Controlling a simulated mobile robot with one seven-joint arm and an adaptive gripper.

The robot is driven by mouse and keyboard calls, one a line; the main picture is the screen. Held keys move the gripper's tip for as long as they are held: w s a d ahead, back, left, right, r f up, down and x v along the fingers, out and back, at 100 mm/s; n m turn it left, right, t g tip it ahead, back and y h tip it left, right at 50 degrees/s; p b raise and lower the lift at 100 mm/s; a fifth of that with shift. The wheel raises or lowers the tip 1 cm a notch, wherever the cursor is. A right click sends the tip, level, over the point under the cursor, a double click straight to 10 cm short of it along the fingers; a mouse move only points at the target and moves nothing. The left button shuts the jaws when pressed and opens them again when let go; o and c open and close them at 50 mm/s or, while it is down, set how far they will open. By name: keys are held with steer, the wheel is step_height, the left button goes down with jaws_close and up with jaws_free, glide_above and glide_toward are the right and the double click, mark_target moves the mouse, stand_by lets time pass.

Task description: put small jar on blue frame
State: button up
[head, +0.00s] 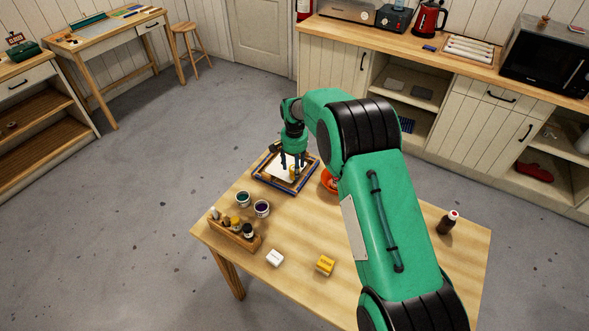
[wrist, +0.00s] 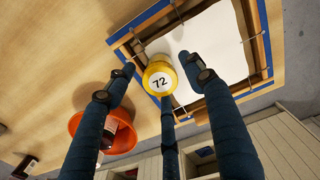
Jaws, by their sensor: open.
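The small jar (wrist: 160,77), with a yellow top marked 72, stands between my fingertips in the wrist view. In the head view it is a small yellow shape (head: 293,172) under my gripper. My gripper (head: 292,165) is open, its dark blue fingers around the jar with gaps visible beside it. The blue frame (head: 266,182) lies on the table's far left part, with a white sheet (wrist: 207,50) inside wooden inner bars. The jar is over the frame near its inner corner; whether its base touches is hidden.
An orange bowl (head: 328,181) with something dark in it stands right of the frame, partly behind my arm. Two paint pots (head: 262,208), a wooden rack (head: 233,235) of small bottles, a white block (head: 274,257) and a yellow block (head: 325,265) are nearer. A dark bottle (head: 447,223) stands at right.

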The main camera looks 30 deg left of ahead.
step_height(320, 180, up, 11)
steer(key=p, duration=0.1)
stand_by(0.4)
stand_by(0.5)
stand_by(0.3)
